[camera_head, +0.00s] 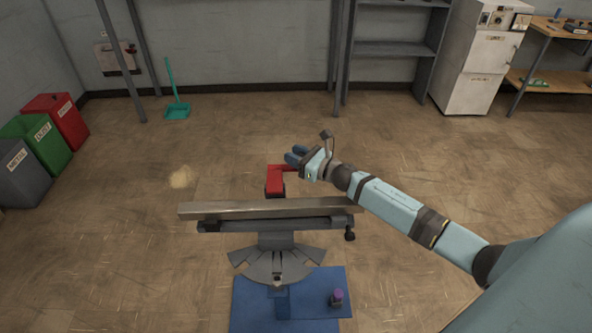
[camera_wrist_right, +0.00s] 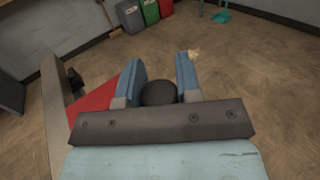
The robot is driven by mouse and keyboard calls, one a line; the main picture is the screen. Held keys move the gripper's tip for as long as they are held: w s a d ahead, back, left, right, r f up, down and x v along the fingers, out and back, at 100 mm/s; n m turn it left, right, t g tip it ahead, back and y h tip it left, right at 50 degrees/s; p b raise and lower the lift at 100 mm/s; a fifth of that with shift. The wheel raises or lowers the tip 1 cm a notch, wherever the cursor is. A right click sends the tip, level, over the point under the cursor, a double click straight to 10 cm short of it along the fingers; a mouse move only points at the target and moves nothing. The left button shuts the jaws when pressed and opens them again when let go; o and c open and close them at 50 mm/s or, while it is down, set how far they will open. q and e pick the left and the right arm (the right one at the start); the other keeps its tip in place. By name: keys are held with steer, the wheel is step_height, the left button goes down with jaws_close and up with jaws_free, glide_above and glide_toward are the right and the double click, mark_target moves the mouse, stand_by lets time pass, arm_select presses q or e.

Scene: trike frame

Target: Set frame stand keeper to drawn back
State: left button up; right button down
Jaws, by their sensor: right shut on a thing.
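The frame stand shows in the head view as a long metal beam (camera_head: 265,208) above a grey fan-shaped base. A red bracket (camera_head: 275,182) sticks out behind the beam, and it also shows in the right wrist view (camera_wrist_right: 98,103). My right gripper (camera_head: 295,155) is at the far end of the red bracket, beyond the beam. In the right wrist view, its blue fingers (camera_wrist_right: 159,68) are shut on a dark round knob (camera_wrist_right: 158,93). The knob, seemingly the keeper's handle, is hidden by the gripper in the head view. My left gripper is not in view.
A blue mat (camera_head: 248,312) lies under the stand, with a small purple-topped item (camera_head: 337,297) on it. Red (camera_head: 62,120), green and grey bins stand at the left. A teal dustpan (camera_head: 177,110) is at the back. The floor around the stand is open.

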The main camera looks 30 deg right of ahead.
steer(key=shift+w+d+r, duration=0.1)
steer(key=shift+w+d, duration=0.05)
steer(key=c, duration=1.2)
jaws_free()
steer(key=shift+c, duration=0.2)
steer(key=o, duration=0.5)
steer(key=shift+c, duration=0.2)
steer(key=shift+s+d, duration=0.1)
steer(key=shift+s, duration=0.2)
arm_select(q)
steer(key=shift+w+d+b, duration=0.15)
steer(key=shift+b, duration=0.3)
arm_select(e)
steer(key=v, duration=1.3)
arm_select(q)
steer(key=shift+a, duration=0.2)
arm_select(e)
steer(key=shift+d, duration=0.1)
